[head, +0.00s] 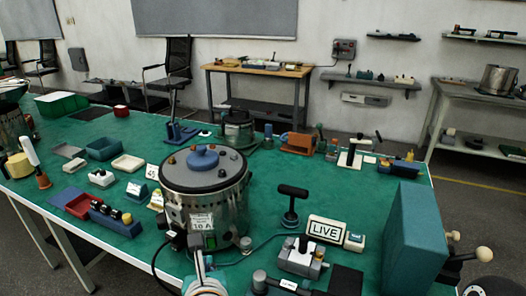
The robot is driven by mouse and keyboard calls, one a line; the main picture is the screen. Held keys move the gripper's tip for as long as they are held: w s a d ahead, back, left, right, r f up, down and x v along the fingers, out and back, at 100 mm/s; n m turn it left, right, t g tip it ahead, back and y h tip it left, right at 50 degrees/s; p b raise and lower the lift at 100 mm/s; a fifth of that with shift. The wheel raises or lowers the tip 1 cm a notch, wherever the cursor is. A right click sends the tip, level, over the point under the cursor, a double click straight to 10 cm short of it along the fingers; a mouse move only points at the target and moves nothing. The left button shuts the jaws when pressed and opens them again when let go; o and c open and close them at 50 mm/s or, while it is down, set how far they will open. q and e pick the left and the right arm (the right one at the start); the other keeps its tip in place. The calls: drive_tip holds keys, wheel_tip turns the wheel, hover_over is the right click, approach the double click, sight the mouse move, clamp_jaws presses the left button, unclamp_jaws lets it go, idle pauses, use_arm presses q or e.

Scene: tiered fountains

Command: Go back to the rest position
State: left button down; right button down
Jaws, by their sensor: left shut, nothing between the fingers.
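My left gripper (186,240) shows at the bottom centre of the head view, at the end of a pale arm with a blue stripe. It is shut and empty. It appears in front of the lower wall of a large round metal pot (203,205) with a dark lid and a blue knob; I cannot tell whether they touch. A "10 A" label (202,224) on the pot shows just above the gripper. My right gripper is not in view.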

use_arm(q)
drive_tip(key=a+f+g+y+p, duration=0.2)
drive_tip(key=a+f+g+p, duration=0.15)
drive_tip(key=a+f, duration=0.3)
wheel_tip(320, 180, down, 12)
drive_tip(key=s+a+m+g+h+p, duration=0.3)
drive_tip(key=m+p, duration=0.2)
drive_tip(key=m, duration=0.4)
drive_tip(key=s+d+f+m+g+h+p, duration=0.1)
drive_tip(key=s+d+m, duration=0.5)
drive_tip(key=m, duration=0.8)
drive_tip(key=s+d+f+m+g+h+p, duration=0.1)
drive_tip(key=s+d+f+m+g+h, duration=0.3)
drive_tip(key=m, duration=1)
wheel_tip(320, 180, down, 3)
drive_tip(key=s+d+h, duration=0.2)
drive_tip(key=shift+s+d+m, duration=0.2)
drive_tip(key=shift+s+m, duration=0.1)
drive_tip(key=shift+s, duration=0.05)
